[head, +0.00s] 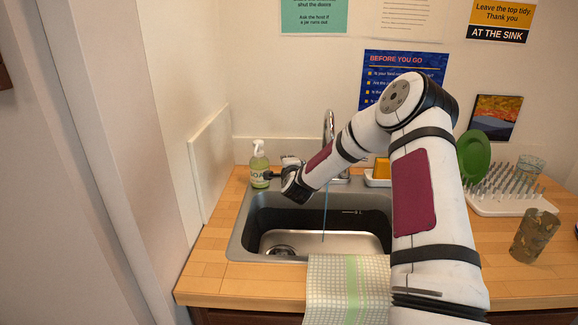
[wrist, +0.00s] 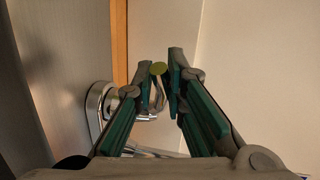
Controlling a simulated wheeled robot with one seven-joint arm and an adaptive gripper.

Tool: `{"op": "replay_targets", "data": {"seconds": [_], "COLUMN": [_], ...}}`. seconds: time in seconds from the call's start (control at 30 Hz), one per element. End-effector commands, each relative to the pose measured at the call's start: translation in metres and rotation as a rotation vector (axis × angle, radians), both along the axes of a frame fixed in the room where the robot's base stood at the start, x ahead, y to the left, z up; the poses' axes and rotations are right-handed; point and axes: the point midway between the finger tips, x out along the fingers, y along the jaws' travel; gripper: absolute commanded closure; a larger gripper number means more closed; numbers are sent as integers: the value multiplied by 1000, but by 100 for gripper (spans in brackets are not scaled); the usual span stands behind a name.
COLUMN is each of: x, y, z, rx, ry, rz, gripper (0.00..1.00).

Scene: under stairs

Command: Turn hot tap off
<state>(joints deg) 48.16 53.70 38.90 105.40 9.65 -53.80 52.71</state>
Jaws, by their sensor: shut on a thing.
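A chrome tap with a tall curved spout (head: 329,125) stands behind the sink, and a thin stream of water (head: 325,212) falls from it into the basin. My gripper (head: 272,175) is at the left of the tap, close to the soap bottle. In the wrist view its teal-padded fingers (wrist: 160,82) are closed in on the slim chrome hot tap handle (wrist: 158,100), with little room between the tips. A round chrome tap part (wrist: 99,104) shows left of the fingers. In the head view my arm partly covers the tap and hides the handle.
A green soap bottle (head: 259,166) stands right beside my gripper. A steel sink (head: 245,240) lies below, with a checked towel (head: 345,290) over its front edge. A drying rack (head: 505,203), green plate (head: 473,155) and brown cup (head: 533,237) are at the right. A wall is close at the left.

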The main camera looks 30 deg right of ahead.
Motion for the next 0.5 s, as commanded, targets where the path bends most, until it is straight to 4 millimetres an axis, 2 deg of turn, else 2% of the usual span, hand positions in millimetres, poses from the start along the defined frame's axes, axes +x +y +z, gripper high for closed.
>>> {"op": "replay_targets", "data": {"seconds": [0.2,0.5], "x": [13,23], "y": [2,-3], "z": [-2,-2], "rx": [-1,1], "ry": [-1,-1], "rz": [-167,-352], "gripper": [100,100]}}
